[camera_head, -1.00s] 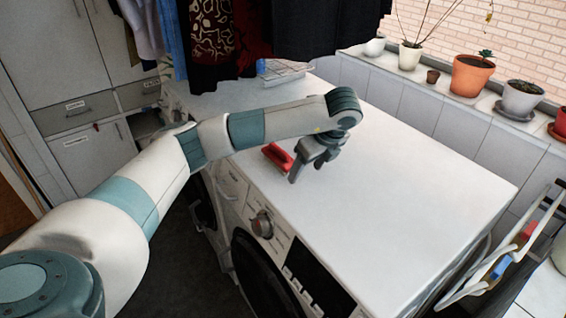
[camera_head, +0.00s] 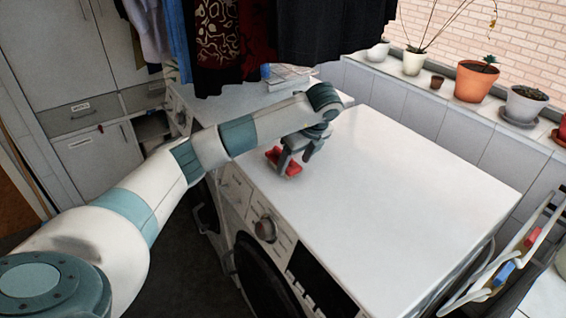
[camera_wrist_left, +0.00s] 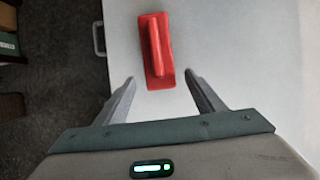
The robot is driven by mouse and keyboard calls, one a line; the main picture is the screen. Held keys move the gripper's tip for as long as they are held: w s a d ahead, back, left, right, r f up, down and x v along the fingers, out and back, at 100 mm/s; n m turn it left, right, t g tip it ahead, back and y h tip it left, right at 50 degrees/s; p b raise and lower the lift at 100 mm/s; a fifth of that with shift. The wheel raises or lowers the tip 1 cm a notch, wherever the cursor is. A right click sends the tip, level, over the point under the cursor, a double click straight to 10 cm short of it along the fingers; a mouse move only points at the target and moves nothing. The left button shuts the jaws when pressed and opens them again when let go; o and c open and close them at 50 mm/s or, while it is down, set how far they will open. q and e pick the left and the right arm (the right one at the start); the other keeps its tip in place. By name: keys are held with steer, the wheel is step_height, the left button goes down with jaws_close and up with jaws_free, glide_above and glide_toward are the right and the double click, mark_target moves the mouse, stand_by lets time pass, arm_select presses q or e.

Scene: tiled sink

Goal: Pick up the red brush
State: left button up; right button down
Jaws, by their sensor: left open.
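The red brush (camera_head: 290,167) lies on the white top of the washing machine (camera_head: 400,190), near its left front edge. In the left wrist view the red brush (camera_wrist_left: 156,52) lies beyond the fingertips, roughly centred between them, with its raised handle along its length. My left gripper (camera_head: 293,170) is open and partly covers the brush in the head view. In the left wrist view the left gripper (camera_wrist_left: 160,80) has its two fingers spread, with nothing held. My right gripper is not in view.
Dark clothes (camera_head: 335,30) hang behind the machine top. A wire rack (camera_head: 288,76) stands at the back. Potted plants (camera_head: 474,80) line the ledge at right. A white drying rack (camera_head: 505,255) stands at lower right. Most of the machine top is clear.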

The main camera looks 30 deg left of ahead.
arm_select(q)
steer(key=shift+w+a, duration=0.2)
steer(key=shift+a, duration=0.2)
steer(key=shift+a, duration=0.1)
steer(key=shift+w+a, duration=0.1)
steer(key=shift+a, duration=0.1)
steer(key=a, duration=0.1)
steer(key=w+a+p, duration=0.1)
steer(key=a, duration=0.1)
steer(key=shift+r+p, duration=0.2)
steer(key=shift+p, duration=0.1)
steer(key=shift+w+a+f+p, duration=0.15)
steer(key=shift+a+p, duration=0.15)
steer(key=shift+a, duration=0.15)
steer(key=shift+f+p, duration=0.35)
steer(key=shift+f, duration=0.2)
steer(key=shift+f+b, duration=0.25)
steer(key=shift+b, duration=0.2)
steer(key=shift+c, duration=0.2)
